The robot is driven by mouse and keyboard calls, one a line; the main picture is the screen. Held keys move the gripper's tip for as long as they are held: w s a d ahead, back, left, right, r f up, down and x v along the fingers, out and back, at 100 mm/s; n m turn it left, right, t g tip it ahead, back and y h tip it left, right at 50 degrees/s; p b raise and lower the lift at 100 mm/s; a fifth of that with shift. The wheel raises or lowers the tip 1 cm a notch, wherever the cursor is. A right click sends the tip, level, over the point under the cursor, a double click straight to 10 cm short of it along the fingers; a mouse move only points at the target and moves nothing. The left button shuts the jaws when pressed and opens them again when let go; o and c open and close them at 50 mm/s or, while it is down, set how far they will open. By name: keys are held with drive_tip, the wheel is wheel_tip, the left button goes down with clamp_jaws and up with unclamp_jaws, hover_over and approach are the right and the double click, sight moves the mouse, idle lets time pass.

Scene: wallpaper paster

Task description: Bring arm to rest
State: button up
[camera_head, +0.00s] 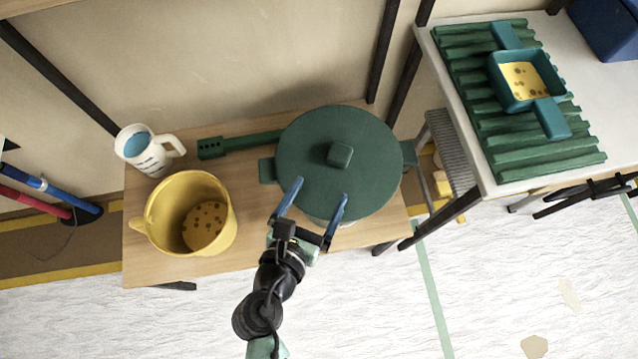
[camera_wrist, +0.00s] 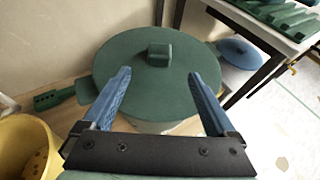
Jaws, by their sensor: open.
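My gripper (camera_head: 315,205) has two blue fingers spread apart, with nothing held between them. In the head view it is over the front edge of a dark green lidded pot (camera_head: 310,170) on a wooden table. In the wrist view the open gripper (camera_wrist: 158,95) points toward the pot (camera_wrist: 155,95), whose square lid knob (camera_wrist: 159,54) stands beyond the fingertips. I cannot tell whether the fingers touch the lid. My arm reaches in from the bottom of the head view.
A yellow bucket (camera_head: 190,214), a white mug (camera_head: 146,150) and a green handled tool (camera_head: 238,144) share the wooden table (camera_head: 262,200). A white table (camera_head: 590,110) at right bears a green slatted rack (camera_head: 470,80) and a teal square pan (camera_head: 529,88). The floor in front is mostly clear.

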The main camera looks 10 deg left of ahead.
idle(0.3)
drive_tip(key=w+r+m+t, duration=0.2)
drive_tip(key=w+r+m, duration=0.4)
drive_tip(key=r, duration=0.5)
drive_tip(key=w+r+m+t+y, duration=0.15)
drive_tip(key=w+r+m, duration=0.25)
drive_tip(key=r+m, duration=0.6)
drive_tip(key=w+r+m+t+h, duration=0.1)
drive_tip(key=w+r+m+t, duration=0.3)
drive_tip(key=r, duration=0.9)
drive_tip(key=s+d+r+m+t+y+p, duration=0.1)
drive_tip(key=s+r+m+t+p, duration=0.1)
drive_tip(key=r, duration=1.2)
drive_tip(key=s+d+r+m+t+y+p, duration=0.1)
drive_tip(key=s+r+m+p, duration=0.3)
drive_tip(key=r, duration=0.9)
drive_tip(key=s+d+r+m+t+y+p, duration=0.1)
drive_tip(key=s+r+m+t+p, duration=0.2)
drive_tip(key=r+m+p, duration=0.4)
wheel_tip(320, 180, up, 8)
drive_tip(key=shift+s+f+t, duration=0.15)
drive_tip(key=shift+s+t, duration=0.15)
drive_tip(key=shift+t, duration=0.15)
